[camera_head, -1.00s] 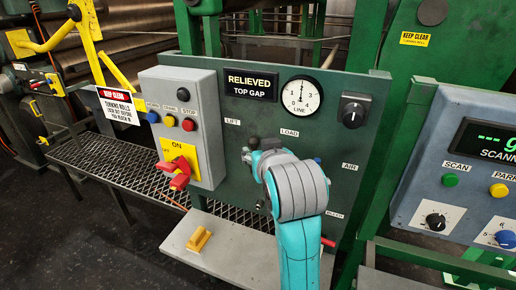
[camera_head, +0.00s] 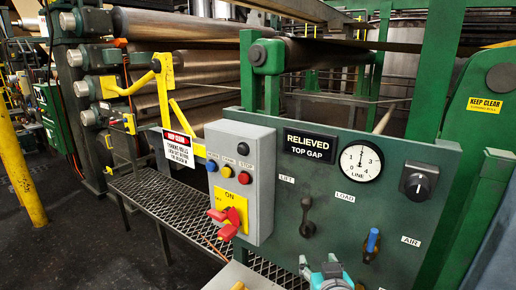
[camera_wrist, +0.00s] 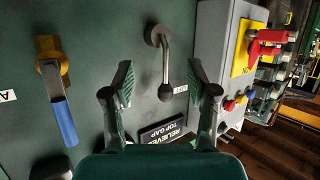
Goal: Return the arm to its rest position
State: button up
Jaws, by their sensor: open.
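My gripper (camera_wrist: 162,82) is open and empty in the wrist view, its two dark fingers spread apart. A metal lever with a black knob (camera_wrist: 166,92) shows between the fingers in that view; no contact is visible, and its depth from the fingertips is hard to judge. The head view shows this lever (camera_head: 307,216) hanging below the LIFT label on the green panel. Part of my teal arm (camera_head: 331,279) shows at the bottom edge of the head view, low in front of the panel; most of it is out of frame.
A blue-handled lever (camera_wrist: 60,112) is left of my gripper in the wrist view. A grey box (camera_head: 262,185) with buttons and a red switch (camera_head: 229,222) stands left of the levers in the head view. The display reads RELIEVED, TOP GAP. A mesh shelf (camera_head: 150,195) runs left.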

jog(key=s+d+f, duration=0.3)
jog(key=s+f, duration=1.5)
jog(key=f, duration=0.1)
jog(key=s+d, duration=0.1)
jog(key=s, duration=2.4)
jog(key=shift+s+r+t, duration=0.35)
jog(key=shift+t, duration=0.05)
